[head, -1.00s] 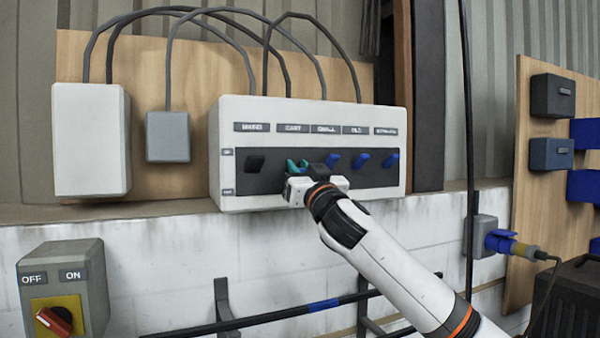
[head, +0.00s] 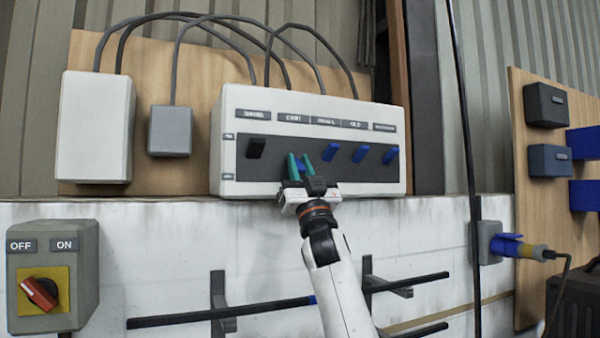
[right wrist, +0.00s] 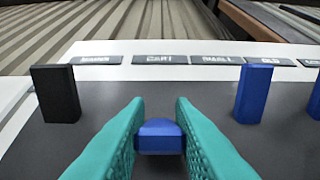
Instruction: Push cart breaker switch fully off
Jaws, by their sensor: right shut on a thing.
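The cart breaker switch (head: 302,166) is a blue lever below the CART label (head: 291,118) on the white breaker box (head: 230,185). My right gripper (head: 301,160) comes from below with its teal fingers on either side of this lever. In the right wrist view, the fingers (right wrist: 160,135) are shut on the blue cart switch (right wrist: 160,138), one pad at each side. The lever looks short and lower there than its upright neighbours, so it appears tilted down. Its exact end position is partly hidden by the fingers. My left gripper is not in view.
A black switch (right wrist: 55,93) stands left of the cart switch and a blue switch (right wrist: 254,93) right of it. More blue switches follow. An OFF/ON box with a red knob (head: 39,292) is at lower left. Black bars (head: 222,313) run along the wall below.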

